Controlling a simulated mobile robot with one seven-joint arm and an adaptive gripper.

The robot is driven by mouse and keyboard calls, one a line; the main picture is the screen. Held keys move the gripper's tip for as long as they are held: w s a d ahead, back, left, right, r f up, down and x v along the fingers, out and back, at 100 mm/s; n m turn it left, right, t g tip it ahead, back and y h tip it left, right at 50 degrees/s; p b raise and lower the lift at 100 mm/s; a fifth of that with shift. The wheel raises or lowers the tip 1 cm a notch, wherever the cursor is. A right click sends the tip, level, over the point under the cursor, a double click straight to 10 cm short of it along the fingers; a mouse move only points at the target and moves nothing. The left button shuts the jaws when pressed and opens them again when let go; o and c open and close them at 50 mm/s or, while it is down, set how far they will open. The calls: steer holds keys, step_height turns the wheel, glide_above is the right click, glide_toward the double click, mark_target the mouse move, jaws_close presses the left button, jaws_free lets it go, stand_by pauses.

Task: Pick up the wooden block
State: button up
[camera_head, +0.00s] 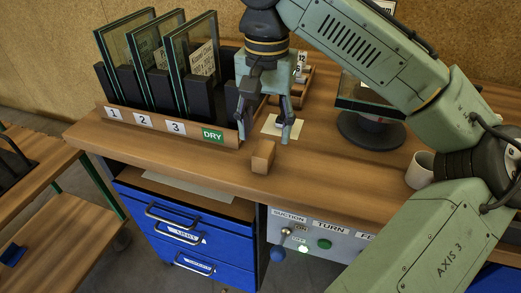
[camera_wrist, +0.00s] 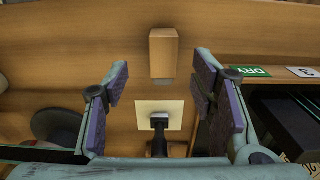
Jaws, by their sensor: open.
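The wooden block (camera_head: 263,157) is a small brown block near the front edge of the bench, in front of the rack's right end. In the wrist view the block (camera_wrist: 163,54) lies ahead of the fingertips, near the centre line. My gripper (camera_head: 267,133) is open and empty and points down, behind the block in the head view. In the wrist view my gripper (camera_wrist: 160,82) has its two padded fingers spread wide, with no contact with the block.
A rack (camera_head: 165,122) with upright glass panes stands left of my gripper. A cream paper square (camera_head: 283,127) lies under it, with a dark-stemmed item on it in the wrist view (camera_wrist: 159,122). A round turntable (camera_head: 370,130) and a white cup (camera_head: 420,170) stand to the right.

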mark_target(263, 151)
steer(key=f, duration=0.7)
steer(key=shift+s+a+f+p, duration=0.15)
steer(key=shift+a+f+p, duration=0.1)
steer(key=shift+p, duration=0.05)
steer(key=shift+c, duration=0.2)
jaws_close()
